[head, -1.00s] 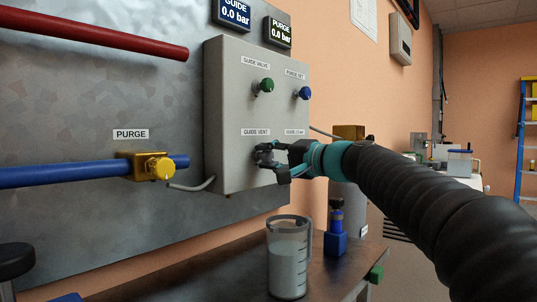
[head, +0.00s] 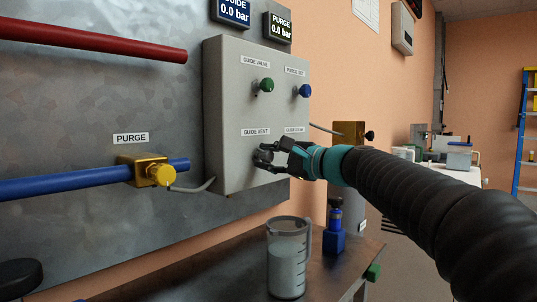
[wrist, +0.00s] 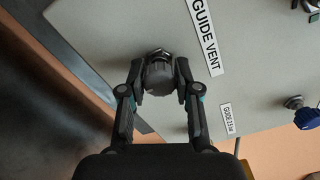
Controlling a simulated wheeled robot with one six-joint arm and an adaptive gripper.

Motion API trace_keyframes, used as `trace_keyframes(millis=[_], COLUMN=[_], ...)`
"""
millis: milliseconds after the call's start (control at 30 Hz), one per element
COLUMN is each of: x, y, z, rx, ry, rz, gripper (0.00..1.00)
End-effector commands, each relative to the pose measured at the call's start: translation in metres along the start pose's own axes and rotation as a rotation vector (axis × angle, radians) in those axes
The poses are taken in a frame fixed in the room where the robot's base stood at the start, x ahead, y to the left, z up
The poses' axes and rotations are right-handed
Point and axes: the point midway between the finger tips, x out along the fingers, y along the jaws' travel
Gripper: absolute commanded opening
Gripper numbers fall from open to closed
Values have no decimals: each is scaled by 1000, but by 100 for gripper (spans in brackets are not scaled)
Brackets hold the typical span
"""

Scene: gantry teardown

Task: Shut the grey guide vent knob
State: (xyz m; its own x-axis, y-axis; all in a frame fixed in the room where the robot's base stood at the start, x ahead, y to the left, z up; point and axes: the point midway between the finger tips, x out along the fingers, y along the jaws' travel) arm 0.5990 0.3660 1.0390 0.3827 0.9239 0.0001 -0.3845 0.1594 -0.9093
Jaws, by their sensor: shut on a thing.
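The grey guide vent knob (wrist: 159,77) sits on the grey control box under the GUIDE VENT label (wrist: 204,36). In the wrist view my gripper (wrist: 160,88) has one finger on each side of the knob and is shut on it. In the head view my gripper (head: 266,156) reaches the box from the right, below the GUIDE VENT label. There the fingers mostly hide the knob.
The box (head: 228,110) also bears a green knob (head: 266,85) and a blue knob (head: 305,91). A yellow purge knob (head: 161,174) is on the blue pipe at left. A beaker (head: 288,262) and a blue bottle (head: 335,240) stand on the bench below.

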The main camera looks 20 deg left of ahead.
Motion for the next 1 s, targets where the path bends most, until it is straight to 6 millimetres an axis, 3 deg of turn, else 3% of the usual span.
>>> trace_keyframes(millis=[567, 600, 700, 1000], x=[0, 0, 0, -1], y=[0, 0, 0, 0], z=[0, 0, 0, 0], rx=[36, 36, 35, 34], ry=[0, 0, 0, 0], rz=[1, 1, 1, 0], gripper=[0, 34, 57, 57])
